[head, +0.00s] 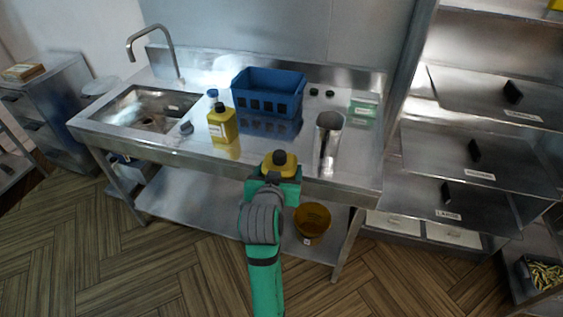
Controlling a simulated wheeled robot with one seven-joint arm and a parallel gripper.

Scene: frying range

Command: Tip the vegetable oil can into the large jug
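My gripper (277,172) is at the front edge of the counter, seen from behind. The fingers and the can's lower part are hidden. A tall steel jug (328,140), likely the large jug, stands on the counter to the right of my gripper, apart from the can. A second yellow can with a dark cap and pale label (222,125) stands on the counter to the left.
A blue basket (268,95) stands behind my gripper. A sink (145,108) is at the left. A green-and-white box (363,110) stands at the back right. A brown bucket (312,222) is on the lower shelf. Steel shelving (470,155) stands at the right.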

